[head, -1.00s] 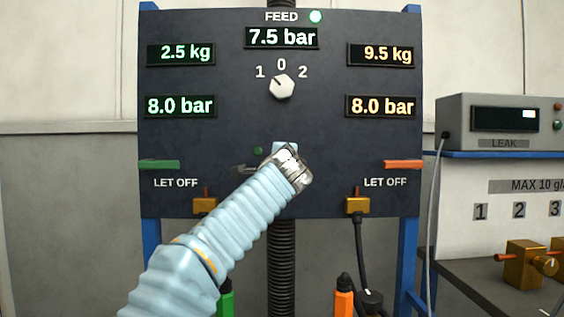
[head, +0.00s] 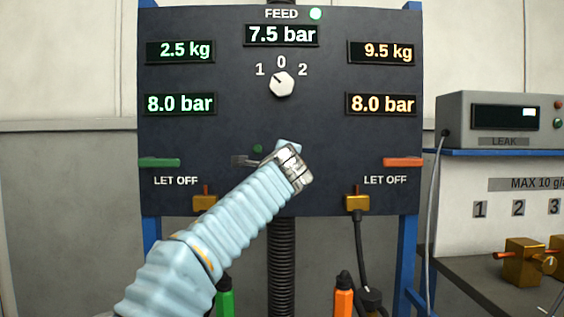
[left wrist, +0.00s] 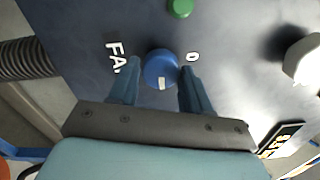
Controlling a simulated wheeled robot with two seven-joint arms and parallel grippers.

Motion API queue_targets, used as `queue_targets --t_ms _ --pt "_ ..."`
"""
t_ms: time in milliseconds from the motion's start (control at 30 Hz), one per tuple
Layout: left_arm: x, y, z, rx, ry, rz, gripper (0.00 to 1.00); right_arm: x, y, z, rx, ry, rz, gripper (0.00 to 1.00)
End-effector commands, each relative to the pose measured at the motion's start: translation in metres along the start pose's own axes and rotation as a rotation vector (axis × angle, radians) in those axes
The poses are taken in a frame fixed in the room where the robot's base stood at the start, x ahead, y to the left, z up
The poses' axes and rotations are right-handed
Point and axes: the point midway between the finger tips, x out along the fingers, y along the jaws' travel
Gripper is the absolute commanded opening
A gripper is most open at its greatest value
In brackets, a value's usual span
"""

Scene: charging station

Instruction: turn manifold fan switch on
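The fan switch is a round blue knob (left wrist: 161,68) with a white mark, on the dark panel (head: 215,130). In the left wrist view the letters "FA" show to its left and a "0" to its upper right. My left gripper (left wrist: 158,74) is open, with one finger on each side of the knob and a small gap visible, clearest on the left. In the head view my left gripper (head: 289,147) is at the panel's lower middle, and it and my arm hide the knob. My right gripper is not in view.
A white selector knob (head: 282,83) sits above, marked 1, 0, 2. A dull green lamp (head: 257,148) is beside my gripper. Green (head: 160,162) and orange (head: 403,162) let-off levers are at the panel sides. A leak meter (head: 500,122) stands at the right.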

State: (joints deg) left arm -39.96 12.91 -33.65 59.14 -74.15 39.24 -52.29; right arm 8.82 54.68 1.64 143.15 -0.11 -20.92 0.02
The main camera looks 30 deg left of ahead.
Motion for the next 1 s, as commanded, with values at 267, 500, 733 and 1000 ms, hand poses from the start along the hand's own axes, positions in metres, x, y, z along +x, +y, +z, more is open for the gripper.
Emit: queue_targets --t_ms 267,500,733,1000 --pt "0.000 0.000 0.000 -0.002 0.000 -0.001 0.69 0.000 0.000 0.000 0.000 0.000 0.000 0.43" --pt "-0.009 0.002 0.000 -0.005 0.000 -0.002 0.69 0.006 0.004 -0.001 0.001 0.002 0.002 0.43" --pt "-0.059 0.005 -0.002 -0.006 0.006 -0.005 0.69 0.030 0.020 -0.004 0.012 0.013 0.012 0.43" --pt "-0.118 0.003 -0.001 -0.004 0.002 -0.002 0.69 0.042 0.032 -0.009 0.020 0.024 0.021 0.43"
